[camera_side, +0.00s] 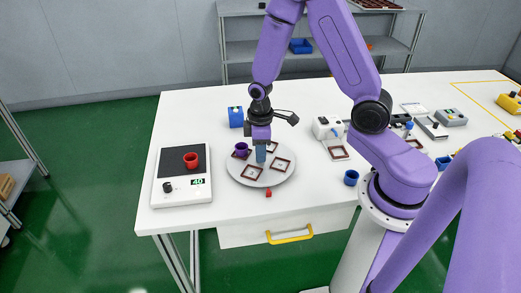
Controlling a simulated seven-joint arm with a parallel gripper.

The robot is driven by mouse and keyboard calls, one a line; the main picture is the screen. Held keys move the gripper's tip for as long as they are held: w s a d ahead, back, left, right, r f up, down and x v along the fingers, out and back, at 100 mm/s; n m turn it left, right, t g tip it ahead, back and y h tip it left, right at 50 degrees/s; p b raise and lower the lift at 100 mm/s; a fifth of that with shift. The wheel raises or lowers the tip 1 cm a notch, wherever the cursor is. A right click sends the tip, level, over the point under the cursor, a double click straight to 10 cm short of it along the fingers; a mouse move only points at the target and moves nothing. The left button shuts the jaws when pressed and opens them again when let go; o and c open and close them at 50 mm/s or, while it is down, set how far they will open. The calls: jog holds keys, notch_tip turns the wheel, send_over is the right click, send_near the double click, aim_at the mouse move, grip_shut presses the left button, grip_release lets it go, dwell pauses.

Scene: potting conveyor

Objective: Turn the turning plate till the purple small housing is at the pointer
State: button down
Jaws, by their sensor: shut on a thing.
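The purple small housing (241,149) stands on the plate's back left part. A small red pointer (268,192) is at the plate's front edge, away from the housing. My gripper (261,146) points down over the plate's middle, shut on a blue-grey upright knob (261,155). The fingertips are too small to make out clearly.
A white device with a dark plate (181,195), a red cup (190,160) and a display reading 40 stands at left. A blue block (236,117) is behind the plate. A blue cup (351,178) and a white machine (327,127) are at right. A drawer with a yellow handle (289,235) is below.

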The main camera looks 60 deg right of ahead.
jog(key=shift+n, duration=12.3)
jog(key=c, duration=1.2)
grip_release()
jog(key=shift+o, duration=0.2)
